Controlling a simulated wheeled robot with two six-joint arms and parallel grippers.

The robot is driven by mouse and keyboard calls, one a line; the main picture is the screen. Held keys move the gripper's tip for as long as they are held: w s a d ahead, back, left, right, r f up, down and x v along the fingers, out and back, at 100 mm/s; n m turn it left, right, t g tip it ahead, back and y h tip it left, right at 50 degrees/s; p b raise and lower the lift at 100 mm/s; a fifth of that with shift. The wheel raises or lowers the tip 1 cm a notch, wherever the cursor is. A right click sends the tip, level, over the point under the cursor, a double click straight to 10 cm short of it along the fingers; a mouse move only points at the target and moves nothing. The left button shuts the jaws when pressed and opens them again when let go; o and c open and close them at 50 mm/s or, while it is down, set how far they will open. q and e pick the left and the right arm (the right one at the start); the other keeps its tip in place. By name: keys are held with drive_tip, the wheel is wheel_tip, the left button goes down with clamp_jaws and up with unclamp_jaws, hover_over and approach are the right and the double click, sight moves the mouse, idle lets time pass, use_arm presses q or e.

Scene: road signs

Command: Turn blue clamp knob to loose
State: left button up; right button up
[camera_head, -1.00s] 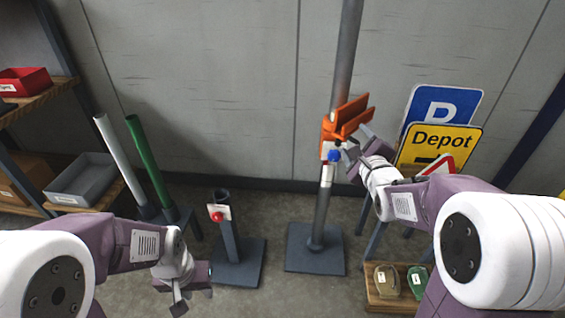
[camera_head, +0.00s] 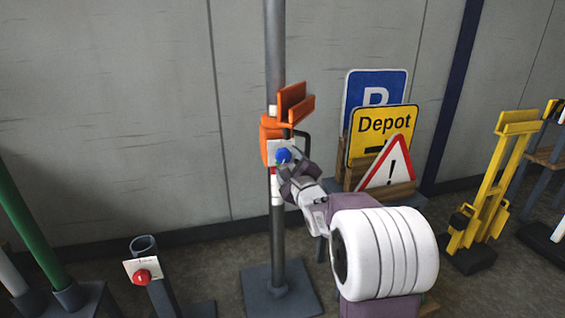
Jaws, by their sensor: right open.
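The blue clamp knob (camera_head: 283,155) sits on a white plate (camera_head: 272,150) on the orange clamp (camera_head: 268,128), which is fixed around a grey upright pole (camera_head: 276,60). My right gripper (camera_head: 289,168) is open, with its fingers right at the knob from the lower right. I cannot tell whether the fingers touch the knob. The gripper hides the lower right side of the plate. The plate's markings are too small to read. My left gripper is out of the picture.
A short post with a red knob (camera_head: 142,276) stands at the lower left, beside a green pole (camera_head: 35,235). A rack of signs, with a yellow Depot sign (camera_head: 384,132), stands right of the clamp. A yellow stand (camera_head: 487,195) is at the far right.

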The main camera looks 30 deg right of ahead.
sight(284, 158)
drive_tip(key=b+x, duration=0.1)
drive_tip(key=x, duration=0.3)
drive_tip(key=shift+w+f, duration=0.15)
drive_tip(key=shift+w, duration=0.15)
drive_tip(key=shift+w+d, duration=0.15)
drive_tip(key=shift+w, duration=0.25)
drive_tip(key=c, duration=1.4)
